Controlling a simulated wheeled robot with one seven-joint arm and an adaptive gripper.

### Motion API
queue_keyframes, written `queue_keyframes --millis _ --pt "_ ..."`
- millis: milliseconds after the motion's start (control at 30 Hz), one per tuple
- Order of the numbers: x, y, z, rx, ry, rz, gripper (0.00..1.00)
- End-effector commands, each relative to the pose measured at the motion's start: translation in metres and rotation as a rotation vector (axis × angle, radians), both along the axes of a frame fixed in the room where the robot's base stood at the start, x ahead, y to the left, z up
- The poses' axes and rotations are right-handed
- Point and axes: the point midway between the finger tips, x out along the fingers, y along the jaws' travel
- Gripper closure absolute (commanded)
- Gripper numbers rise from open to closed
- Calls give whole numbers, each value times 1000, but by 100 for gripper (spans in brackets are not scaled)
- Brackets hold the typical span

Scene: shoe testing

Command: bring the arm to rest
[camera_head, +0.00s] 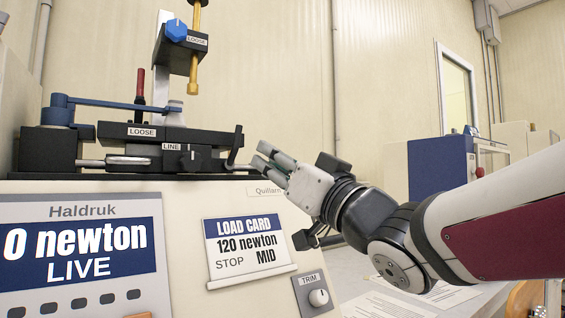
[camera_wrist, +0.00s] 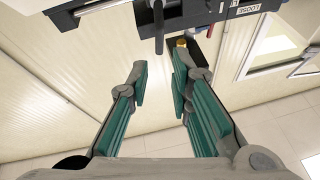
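My gripper (camera_head: 262,157) is at the end of my arm, which reaches in from the right in the head view. It points left, just beyond the right end of the test machine's black clamp bed (camera_head: 165,135). In the wrist view my gripper (camera_wrist: 160,75) shows two green-padded fingers standing apart, with nothing between them. A black lever (camera_wrist: 158,22) shows beyond the fingertips there. In the head view the fingertips appear close to the bent handle (camera_head: 236,155) at the bed's right end; I cannot tell whether they touch.
The machine carries a display (camera_head: 82,250) reading "0 newton LIVE", a load card (camera_head: 247,247) reading "120 newton STOP MID", and a trim knob (camera_head: 318,297). A blue knob (camera_head: 176,30) sits above. A blue and white cabinet (camera_head: 440,165) stands behind my arm. Papers (camera_head: 385,305) lie on the table.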

Motion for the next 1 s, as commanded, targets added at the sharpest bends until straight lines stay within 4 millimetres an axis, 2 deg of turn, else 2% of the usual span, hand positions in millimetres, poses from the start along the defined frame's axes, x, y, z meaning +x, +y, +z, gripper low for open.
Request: queue_keyframes --millis 167,667,767,833,1000 --pt "-5 -4 -3 0 0 1 80" --pt "-3 -8 -6 -9 13 -21 80" --pt "4 -22 -18 -42 62 -96 80" --pt "11 -40 -33 -81 123 -183 80" --pt "14 -99 -92 -211 345 -418 80"
